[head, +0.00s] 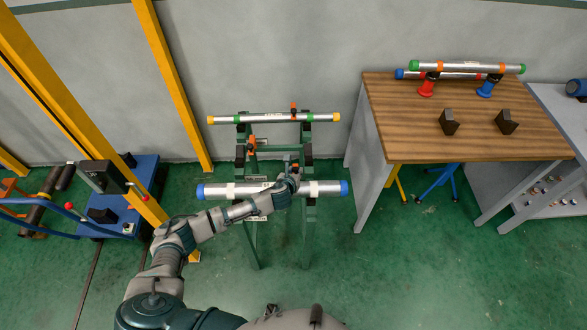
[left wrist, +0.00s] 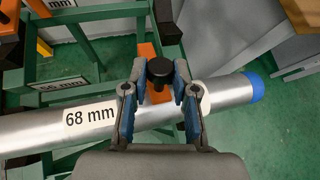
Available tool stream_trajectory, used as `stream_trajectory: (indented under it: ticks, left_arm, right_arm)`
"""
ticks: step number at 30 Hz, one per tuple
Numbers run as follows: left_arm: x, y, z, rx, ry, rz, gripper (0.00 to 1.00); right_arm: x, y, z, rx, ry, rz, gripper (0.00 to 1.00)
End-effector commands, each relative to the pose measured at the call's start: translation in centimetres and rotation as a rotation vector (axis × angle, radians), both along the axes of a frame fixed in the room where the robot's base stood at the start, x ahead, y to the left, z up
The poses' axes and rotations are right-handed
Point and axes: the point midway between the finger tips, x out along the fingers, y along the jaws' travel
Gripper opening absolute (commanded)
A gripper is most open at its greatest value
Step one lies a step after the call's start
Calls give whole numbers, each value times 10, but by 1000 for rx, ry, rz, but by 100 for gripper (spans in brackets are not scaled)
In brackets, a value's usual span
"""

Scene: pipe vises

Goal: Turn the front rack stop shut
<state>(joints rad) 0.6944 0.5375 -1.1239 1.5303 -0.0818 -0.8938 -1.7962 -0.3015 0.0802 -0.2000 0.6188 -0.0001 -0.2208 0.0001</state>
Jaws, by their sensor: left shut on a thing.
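The front pipe (head: 325,190), silver with blue end caps, lies across the green rack (head: 307,235). In the left wrist view the pipe (left wrist: 40,130) has a "68 mm" label. My left gripper (head: 290,178) is at the pipe's right part. In the left wrist view my left gripper (left wrist: 156,98) has its fingers on either side of the front rack stop, an orange piece (left wrist: 146,50) with a black knob (left wrist: 160,70), and is shut on it. The stop's lower part is partly hidden by the fingers. My right gripper is not in view.
A rear pipe (head: 265,118) with yellow ends lies on the rack's back, with an orange stop (head: 294,107). Another orange stop (head: 251,145) is mid-rack. A wooden-topped bench (head: 420,130) stands right, and a yellow post (head: 172,85) and blue cart (head: 140,175) left.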

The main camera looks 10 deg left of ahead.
Motion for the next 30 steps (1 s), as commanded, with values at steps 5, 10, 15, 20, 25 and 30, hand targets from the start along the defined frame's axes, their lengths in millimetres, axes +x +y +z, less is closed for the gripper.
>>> stream_trajectory:
  ticks: [5,10,15,20,25,30]
  left_arm:
    - [-23,-6,-11,40,-137,1,0]
    - [-38,-10,-20,42,-145,3,0]
    - [-50,-14,-30,42,-141,2,0]
    - [-55,-15,-36,44,-140,3,0]
    - [-58,-15,-40,44,-137,2,0]
    - [-60,-15,-42,44,-134,2,0]
  right_arm:
    - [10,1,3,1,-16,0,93]
    - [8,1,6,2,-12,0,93]
    - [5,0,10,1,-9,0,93]
    - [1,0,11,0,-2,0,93]
    - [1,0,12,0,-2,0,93]
    - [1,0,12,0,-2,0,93]
